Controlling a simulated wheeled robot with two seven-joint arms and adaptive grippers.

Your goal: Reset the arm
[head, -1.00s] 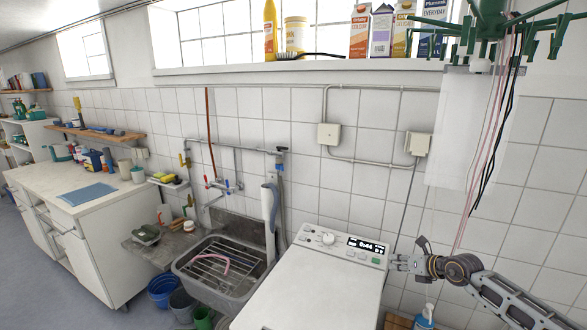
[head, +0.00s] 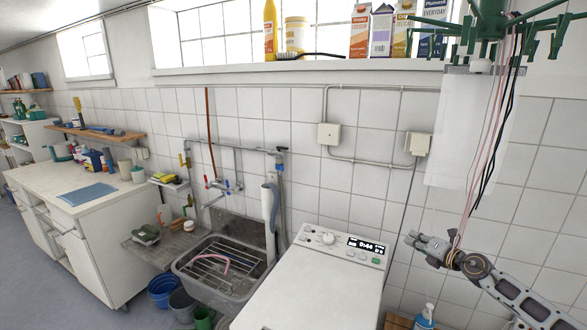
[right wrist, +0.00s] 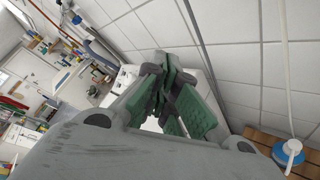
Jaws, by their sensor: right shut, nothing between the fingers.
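My right gripper (head: 412,239) is at the right in the head view, raised beside the washing machine's control panel, in front of the tiled wall. In the right wrist view its green-padded fingers (right wrist: 165,85) are together with nothing between them. The white washing machine (head: 310,285) stands at the lower middle with a lit display on its panel. My left gripper is in neither view.
A sink (head: 185,268) with a wire rack stands left of the machine. A green hanging dryer (head: 490,25) with dangling cords is above my right arm; the cords pass close to the wrist. A blue-and-white bottle (head: 425,318) stands below the arm.

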